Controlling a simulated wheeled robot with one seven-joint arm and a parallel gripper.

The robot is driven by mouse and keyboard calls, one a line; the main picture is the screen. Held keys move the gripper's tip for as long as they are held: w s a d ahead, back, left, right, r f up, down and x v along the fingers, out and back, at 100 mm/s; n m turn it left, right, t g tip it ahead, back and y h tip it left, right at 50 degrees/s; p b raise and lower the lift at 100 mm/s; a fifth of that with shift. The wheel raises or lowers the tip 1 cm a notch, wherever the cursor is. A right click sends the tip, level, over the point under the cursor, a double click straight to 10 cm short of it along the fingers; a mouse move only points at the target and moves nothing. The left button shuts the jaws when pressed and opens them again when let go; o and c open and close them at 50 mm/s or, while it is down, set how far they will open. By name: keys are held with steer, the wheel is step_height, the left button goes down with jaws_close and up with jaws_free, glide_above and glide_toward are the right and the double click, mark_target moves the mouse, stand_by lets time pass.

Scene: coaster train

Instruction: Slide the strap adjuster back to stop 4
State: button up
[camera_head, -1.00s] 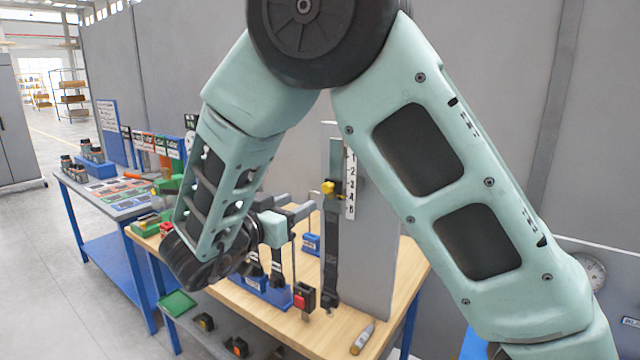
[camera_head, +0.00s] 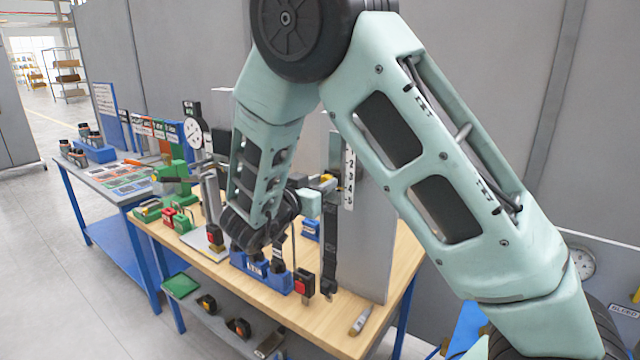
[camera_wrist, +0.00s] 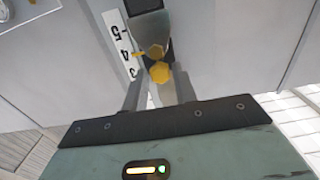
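The strap adjuster (camera_head: 327,181) has a yellow knob and sits on a dark vertical strap (camera_head: 330,250) on a grey upright board. A white number scale (camera_head: 349,178) stands just right of it. In the wrist view the yellow knob (camera_wrist: 159,72) and a thin yellow pointer (camera_wrist: 139,54) show beside the scale (camera_wrist: 122,45). My gripper (camera_wrist: 158,86) is open, with one finger on each side of the knob. I see no clear contact.
A wooden workbench (camera_head: 300,325) carries blue holders with dark straps, a red buckle (camera_head: 304,284) and a small grey-yellow tool (camera_head: 361,320). A round gauge (camera_head: 194,131) stands further left. A green tray (camera_head: 180,285) is on the lower shelf. The grey wall is close behind.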

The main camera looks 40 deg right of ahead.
jaws_close()
steer(key=shift+r, duration=0.15)
steer(key=o, duration=0.6)
jaws_free()
steer(key=shift+c, duration=0.2)
steer(key=b+v, duration=0.7)
steer(key=v, duration=1)
steer(key=shift+a, duration=0.2)
